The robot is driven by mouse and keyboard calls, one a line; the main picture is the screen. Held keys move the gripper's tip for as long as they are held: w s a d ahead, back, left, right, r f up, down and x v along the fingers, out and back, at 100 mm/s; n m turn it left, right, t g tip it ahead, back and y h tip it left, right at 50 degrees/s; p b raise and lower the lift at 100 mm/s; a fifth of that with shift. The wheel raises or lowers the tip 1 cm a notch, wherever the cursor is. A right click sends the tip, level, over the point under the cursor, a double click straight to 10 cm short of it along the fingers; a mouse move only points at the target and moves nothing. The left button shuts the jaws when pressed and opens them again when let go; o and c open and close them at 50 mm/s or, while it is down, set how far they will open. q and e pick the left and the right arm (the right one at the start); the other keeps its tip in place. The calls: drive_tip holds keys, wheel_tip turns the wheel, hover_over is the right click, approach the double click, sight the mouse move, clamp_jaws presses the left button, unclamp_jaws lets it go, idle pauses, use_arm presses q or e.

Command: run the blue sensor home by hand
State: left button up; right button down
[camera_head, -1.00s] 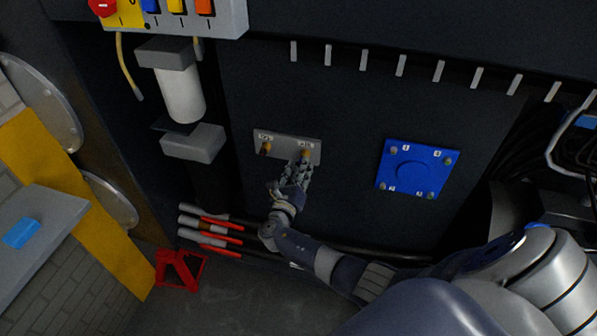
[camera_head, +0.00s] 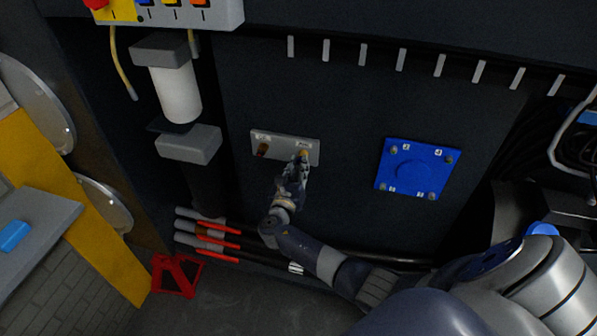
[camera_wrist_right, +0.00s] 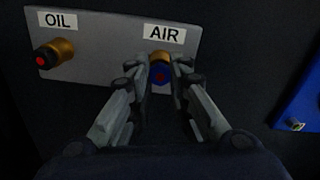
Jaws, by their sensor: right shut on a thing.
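The blue sensor (camera_wrist_right: 161,76) sits between the fingers of my right gripper (camera_wrist_right: 160,84), at the brass fitting under the AIR label on a grey plate (camera_wrist_right: 108,48). The fingers are shut on the sensor and hide most of it. I cannot tell how deep it sits in the fitting. In the head view my right gripper (camera_head: 301,160) is at the right end of the same grey plate (camera_head: 282,146). A brass fitting with a red centre, under the OIL label (camera_wrist_right: 56,54), is to the left. My left gripper is not in view.
A blue square plate (camera_head: 416,169) with corner bolts is on the dark wall to the right. A white cylindrical filter (camera_head: 176,94) is at the left. Red-sleeved hoses (camera_head: 215,236) and a red stand (camera_head: 177,276) are lower left. A grey shelf (camera_head: 40,232) is at far left.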

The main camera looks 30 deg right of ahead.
drive_tip(key=m+b, duration=0.4)
drive_tip(key=m, duration=0.1)
drive_tip(key=m+b, duration=1)
drive_tip(key=shift+f+m, duration=0.3)
drive_tip(key=shift+f, duration=0.1)
drive_tip(key=c, duration=1.6)
unclamp_jaws()
drive_tip(key=shift+w+r+p, duration=0.1)
drive_tip(key=shift+r+p, duration=0.35)
drive_tip(key=shift+p, duration=0.1)
drive_tip(key=shift+o, duration=0.9)
drive_tip(key=shift+d, duration=0.1)
drive_tip(key=shift+p+v, duration=0.6)
drive_tip(key=shift+v, duration=1.95)
